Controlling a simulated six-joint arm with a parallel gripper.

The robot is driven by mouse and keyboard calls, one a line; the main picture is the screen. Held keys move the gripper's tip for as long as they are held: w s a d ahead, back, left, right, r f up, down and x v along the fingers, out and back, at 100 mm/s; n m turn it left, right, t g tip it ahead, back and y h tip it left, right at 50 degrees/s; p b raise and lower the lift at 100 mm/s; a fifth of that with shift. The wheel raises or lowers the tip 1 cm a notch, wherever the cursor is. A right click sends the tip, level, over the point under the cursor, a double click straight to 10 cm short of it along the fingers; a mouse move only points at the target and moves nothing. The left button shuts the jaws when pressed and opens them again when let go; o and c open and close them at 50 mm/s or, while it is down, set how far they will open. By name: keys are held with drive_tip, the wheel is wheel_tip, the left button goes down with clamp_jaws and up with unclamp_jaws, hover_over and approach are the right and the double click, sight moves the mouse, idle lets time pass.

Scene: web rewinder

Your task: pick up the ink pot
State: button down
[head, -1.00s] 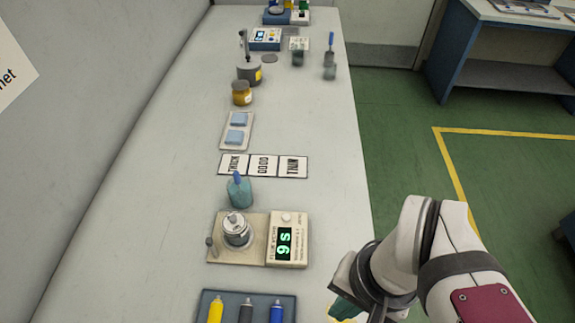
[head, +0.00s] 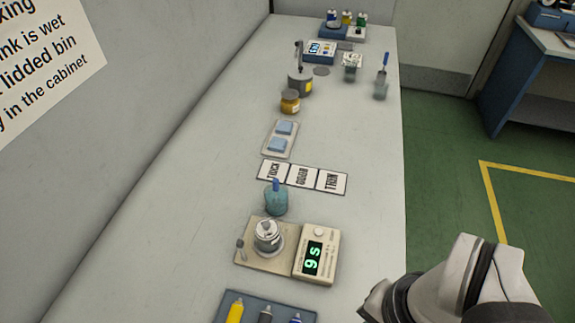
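No label readable here names the ink pot. A grey pot (head: 300,82) with a yellow label and an upright stick stands toward the far end of the bench. A small amber jar (head: 290,102) with a pale label stands just in front of it. I cannot tell which is the ink pot. My gripper (head: 374,302) is only partly in view at the bottom edge, right of the bench's near part and far from both. Its fingertips are cut off, so its opening and anything in it are hidden.
The long bench (head: 200,215) has free room along its left side. A wall sign (head: 45,65) hangs left.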

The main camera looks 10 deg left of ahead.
idle(0.3)
unclamp_jaws()
drive_tip(key=m+t+h, duration=0.2)
drive_tip(key=m+t, duration=0.3)
drive_tip(key=m, duration=2.6)
approach(266, 231)
drive_tip(key=shift+n, duration=0.3)
drive_tip(key=x, duration=1.2)
drive_tip(key=shift+f, duration=0.25)
drive_tip(key=shift+c, duration=0.2)
